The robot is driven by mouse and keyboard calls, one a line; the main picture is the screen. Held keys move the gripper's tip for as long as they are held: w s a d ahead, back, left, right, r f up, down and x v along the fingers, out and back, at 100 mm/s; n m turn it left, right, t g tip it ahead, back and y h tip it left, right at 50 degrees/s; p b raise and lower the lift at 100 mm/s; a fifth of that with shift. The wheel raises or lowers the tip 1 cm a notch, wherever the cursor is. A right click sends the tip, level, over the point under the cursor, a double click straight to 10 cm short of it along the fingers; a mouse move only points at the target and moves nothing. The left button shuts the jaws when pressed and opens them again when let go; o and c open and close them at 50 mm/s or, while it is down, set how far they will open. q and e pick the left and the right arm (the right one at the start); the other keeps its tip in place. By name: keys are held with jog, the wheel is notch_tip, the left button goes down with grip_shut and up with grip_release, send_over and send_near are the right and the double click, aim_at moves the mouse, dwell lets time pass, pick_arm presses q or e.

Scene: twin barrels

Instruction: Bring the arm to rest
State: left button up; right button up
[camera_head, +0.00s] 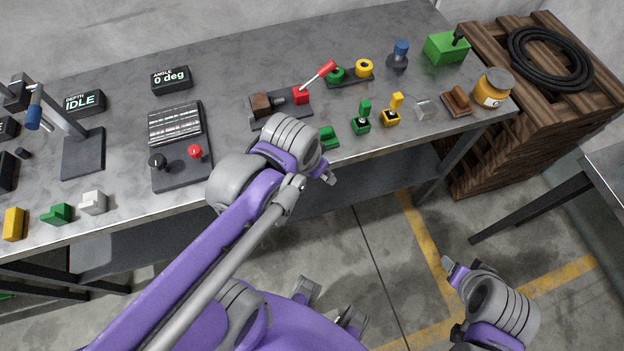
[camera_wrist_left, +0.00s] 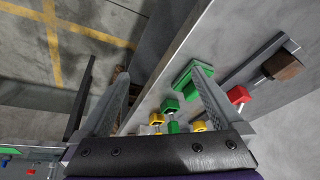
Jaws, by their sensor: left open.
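My left arm crosses the head view from the lower left. Its left gripper (camera_head: 326,168) is at the bench's front edge, below a small green block (camera_head: 329,138), and is partly hidden by my wrist. In the left wrist view the left gripper (camera_wrist_left: 160,74) has its two fingers spread apart with nothing held between them. The green block also shows there (camera_wrist_left: 190,82), by the right finger. My right gripper (camera_head: 454,298) is low at the lower right, over the floor and away from the bench; its jaw state is unclear.
The grey bench (camera_head: 330,30) carries a red-handled fixture (camera_head: 318,75), green (camera_head: 362,122) and yellow (camera_head: 392,115) stamps, a yellow jar (camera_head: 492,90) and a black panel (camera_head: 180,150). A wooden crate (camera_head: 490,165) stands right of it.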

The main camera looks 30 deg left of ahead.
pick_arm(q)
jog(key=shift+n+t, duration=0.6)
jog(key=shift+n, duration=0.3)
jog(key=s+f, duration=0.1)
jog(key=s+d+f, duration=0.1)
jog(key=s, duration=0.1)
jog(key=shift+d+f, duration=0.1)
jog(key=shift+f, duration=0.3)
